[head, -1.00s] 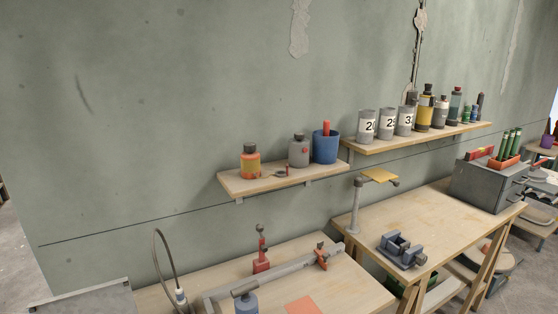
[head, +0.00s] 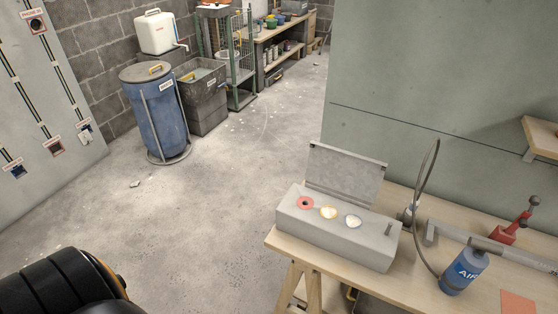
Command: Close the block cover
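The block (head: 334,234) is a long grey box at the left end of the wooden bench. Its flat grey cover (head: 346,176) stands raised along the back edge, so the block is open. The top face shows a red ring with a dark hole (head: 305,203), a yellow-rimmed round port (head: 328,212) and a pale round port (head: 352,221). A small grey post (head: 388,229) stands at the right end of the top. A dark rounded part of mine shows at the lower left, away from the block. Neither gripper is in view.
A blue AIR canister (head: 464,272) with a hose stands right of the block, by a grey bar and a red tool (head: 517,221). The wooden bench (head: 415,289) stands against a green wall. A blue barrel (head: 158,112) and grey bin (head: 201,97) stand far back; open floor lies left.

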